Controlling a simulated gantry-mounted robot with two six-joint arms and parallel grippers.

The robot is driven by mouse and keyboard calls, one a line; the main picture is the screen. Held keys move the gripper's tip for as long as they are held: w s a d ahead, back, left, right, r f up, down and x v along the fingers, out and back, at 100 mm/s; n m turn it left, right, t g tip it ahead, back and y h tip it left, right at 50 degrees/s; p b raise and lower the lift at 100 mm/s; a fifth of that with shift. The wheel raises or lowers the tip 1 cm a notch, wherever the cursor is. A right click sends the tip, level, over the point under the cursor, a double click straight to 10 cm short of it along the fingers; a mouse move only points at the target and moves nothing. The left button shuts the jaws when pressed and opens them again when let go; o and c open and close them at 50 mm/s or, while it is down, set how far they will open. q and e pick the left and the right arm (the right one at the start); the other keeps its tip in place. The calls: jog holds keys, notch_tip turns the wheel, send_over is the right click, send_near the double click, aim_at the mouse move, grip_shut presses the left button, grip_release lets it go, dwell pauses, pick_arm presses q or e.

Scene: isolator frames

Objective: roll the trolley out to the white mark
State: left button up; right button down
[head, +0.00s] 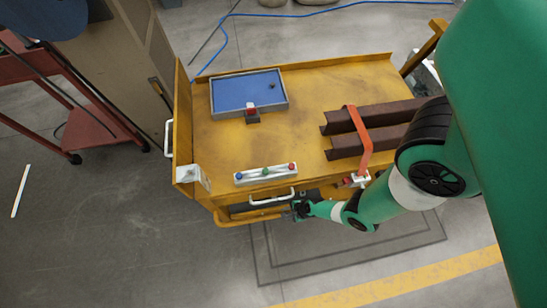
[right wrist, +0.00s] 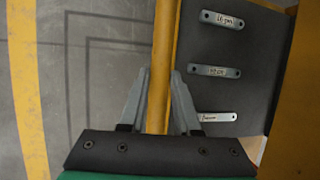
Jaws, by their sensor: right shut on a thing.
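The yellow trolley (head: 300,100) stands on the grey floor in the middle of the head view. A yellow rail (head: 250,217) runs along its near side, below a white drawer handle (head: 272,198). My right gripper (head: 299,209) is at this rail. In the right wrist view my right gripper (right wrist: 159,78) is shut on the yellow rail (right wrist: 165,40), one finger on each side of it. The white mark (head: 21,190), a short strip on the floor, lies at the far left, well apart from the trolley. My left gripper is not in view.
On the trolley are a blue-lined tray (head: 248,92), a strip with coloured knobs (head: 265,173) and strapped brown bars (head: 375,112). A red cart (head: 95,125) and a tan cabinet (head: 115,60) stand left. A blue cable (head: 330,10) lies behind. Floor between trolley and mark looks clear.

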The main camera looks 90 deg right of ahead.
jog(key=shift+w+d+r, duration=0.25)
jog(key=shift+w+d, duration=0.15)
jog(key=shift+d, duration=0.1)
jog(key=c, duration=1.1)
grip_release()
jog(key=shift+d, duration=0.15)
jog(key=o, duration=0.5)
jog(key=shift+s+d+r, duration=0.1)
jog(key=shift+d, duration=0.25)
pick_arm(q)
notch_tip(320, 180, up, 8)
jog(key=p, duration=0.8)
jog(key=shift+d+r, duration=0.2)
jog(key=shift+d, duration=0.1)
pick_arm(e)
jog(key=v, duration=1.1)
jog(key=shift+s+a+r, duration=0.2)
jog(key=shift+a, duration=0.15)
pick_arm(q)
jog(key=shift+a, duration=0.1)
